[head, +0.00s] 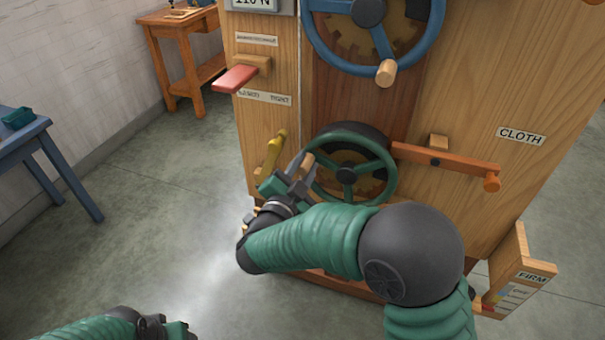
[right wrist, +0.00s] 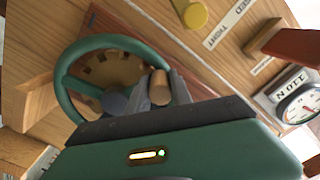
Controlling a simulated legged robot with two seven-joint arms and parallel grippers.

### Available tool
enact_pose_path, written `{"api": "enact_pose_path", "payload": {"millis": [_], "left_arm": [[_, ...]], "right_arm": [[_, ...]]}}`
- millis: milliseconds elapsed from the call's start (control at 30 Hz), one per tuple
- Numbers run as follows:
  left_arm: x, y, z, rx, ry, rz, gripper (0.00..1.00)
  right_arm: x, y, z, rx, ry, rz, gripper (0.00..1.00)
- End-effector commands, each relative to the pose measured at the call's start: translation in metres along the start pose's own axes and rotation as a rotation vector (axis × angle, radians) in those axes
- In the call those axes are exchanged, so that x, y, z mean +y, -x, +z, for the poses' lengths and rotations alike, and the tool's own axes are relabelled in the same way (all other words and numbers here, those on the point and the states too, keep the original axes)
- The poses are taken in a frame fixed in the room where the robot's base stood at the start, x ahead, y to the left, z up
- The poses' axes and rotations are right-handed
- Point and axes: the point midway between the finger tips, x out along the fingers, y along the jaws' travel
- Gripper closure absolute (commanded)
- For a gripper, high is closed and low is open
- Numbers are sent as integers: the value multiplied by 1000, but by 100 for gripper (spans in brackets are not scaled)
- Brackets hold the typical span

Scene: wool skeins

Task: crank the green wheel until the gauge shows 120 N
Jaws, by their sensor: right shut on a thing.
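The green wheel (head: 385,190) stands upright low on the wooden machine. Its spokes and rim also show in the right wrist view (right wrist: 66,88). My right gripper (head: 299,172) is shut on the wheel's wooden crank handle (head: 307,162), at the wheel's left side in the head view. The handle shows between the fingers in the right wrist view (right wrist: 159,88). The gauge plate (head: 252,4) at the top edge reads about 110 N. A round dial with a red needle (right wrist: 298,108) shows partly in the right wrist view. My left gripper (head: 172,329) is at the bottom left, mostly cut off.
A blue wheel (head: 430,40) with a wooden handle is above the green one. A red lever (head: 236,78), a yellow lever (head: 275,150) and an orange bar (head: 440,160) stick out nearby. A blue table (head: 30,135) is at left. The floor between is clear.

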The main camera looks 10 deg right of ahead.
Motion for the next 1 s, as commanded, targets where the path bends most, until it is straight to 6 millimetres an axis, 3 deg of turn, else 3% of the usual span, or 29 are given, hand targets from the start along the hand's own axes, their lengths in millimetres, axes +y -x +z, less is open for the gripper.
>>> {"api": "enact_pose_path", "payload": {"millis": [400,1000], "left_arm": [[0,-6,2,0,0,0,38],[0,-6,2,0,0,0,38]], "right_arm": [[-7,0,-23,5,-221,-5,100],[-7,-1,-28,8,-258,-4,100]]}}
